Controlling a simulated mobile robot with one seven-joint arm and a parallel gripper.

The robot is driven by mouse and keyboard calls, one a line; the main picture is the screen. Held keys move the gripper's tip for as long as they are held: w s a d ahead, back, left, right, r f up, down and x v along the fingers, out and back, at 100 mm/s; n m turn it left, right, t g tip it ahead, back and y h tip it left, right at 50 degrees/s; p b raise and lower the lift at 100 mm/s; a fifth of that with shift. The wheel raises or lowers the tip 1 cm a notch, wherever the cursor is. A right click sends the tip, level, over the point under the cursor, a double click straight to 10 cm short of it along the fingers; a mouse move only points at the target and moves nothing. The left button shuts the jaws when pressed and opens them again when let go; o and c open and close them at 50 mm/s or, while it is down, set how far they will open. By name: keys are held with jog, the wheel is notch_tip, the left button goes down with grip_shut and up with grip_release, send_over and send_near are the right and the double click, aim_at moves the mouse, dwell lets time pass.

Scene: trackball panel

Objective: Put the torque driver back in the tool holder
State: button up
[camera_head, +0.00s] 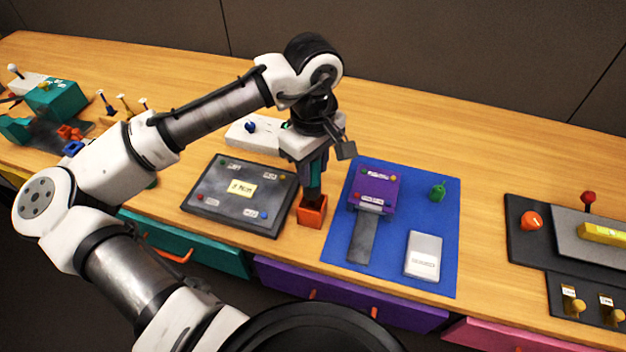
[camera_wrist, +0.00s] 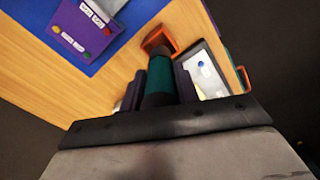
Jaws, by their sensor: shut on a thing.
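My gripper (camera_head: 312,165) points down over the front middle of the bench and is shut on the torque driver (camera_head: 315,178). The driver has a teal handle, which also shows between the fingers in the wrist view (camera_wrist: 159,76). It hangs roughly upright. The tool holder is a small orange open-topped block (camera_head: 312,214) right below the driver; it also shows in the wrist view (camera_wrist: 157,35). The driver's lower end is at the holder's dark opening. I cannot tell whether it is inside or just above it.
A dark panel (camera_head: 226,215) with a yellow label lies left of the holder. A blue mat (camera_head: 390,258) to the right carries a purple box (camera_head: 378,183), a green piece (camera_head: 437,191) and a white box (camera_head: 423,255). A white device (camera_head: 256,133) stands behind. The bench's front edge is close.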

aim_at(313, 184)
jog(key=shift+f, duration=2.45)
jog(key=shift+f, duration=0.1)
jog(key=shift+f, duration=0.15)
jog(key=o, duration=1)
notch_tip(313, 184, up, 12)
jog(key=shift+r+b, duration=0.25)
jog(key=shift+b, duration=0.35)
